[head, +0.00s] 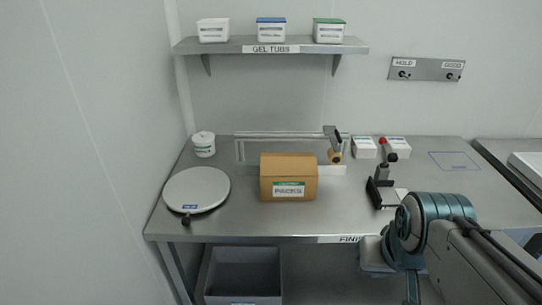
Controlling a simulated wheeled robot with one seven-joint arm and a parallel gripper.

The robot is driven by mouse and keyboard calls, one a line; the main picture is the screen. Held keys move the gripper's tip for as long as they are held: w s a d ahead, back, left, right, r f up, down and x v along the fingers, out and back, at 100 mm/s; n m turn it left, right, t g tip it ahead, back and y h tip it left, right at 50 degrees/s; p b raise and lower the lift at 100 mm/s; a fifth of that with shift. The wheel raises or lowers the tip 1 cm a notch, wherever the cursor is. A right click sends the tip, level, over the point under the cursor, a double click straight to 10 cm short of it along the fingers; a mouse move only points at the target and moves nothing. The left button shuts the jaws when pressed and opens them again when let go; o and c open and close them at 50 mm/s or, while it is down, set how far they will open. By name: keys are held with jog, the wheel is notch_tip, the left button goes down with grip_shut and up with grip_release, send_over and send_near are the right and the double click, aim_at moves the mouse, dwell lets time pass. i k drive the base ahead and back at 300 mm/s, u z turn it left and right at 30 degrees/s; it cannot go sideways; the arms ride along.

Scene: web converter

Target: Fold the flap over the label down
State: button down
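A brown cardboard box (288,170) stands on the steel bench, in front of a low metal rail frame. A white and green label (289,190) reading PACKS is on its front face. The box top looks flat, and I cannot make out a separate raised flap above the label. My arm reaches in from the lower right, to the right of the box and well apart from it. My gripper is not visible in this view.
Left of the box are a round grey turntable (197,188) and a white tub (203,144). A tool with a brown roll (335,157) stands behind right. A grey bin (243,272) sits below.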

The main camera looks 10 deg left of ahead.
aim_at(270, 166)
jog(key=u, duration=0.95)
jog(key=i, duration=0.9)
jog(key=z, duration=1.25)
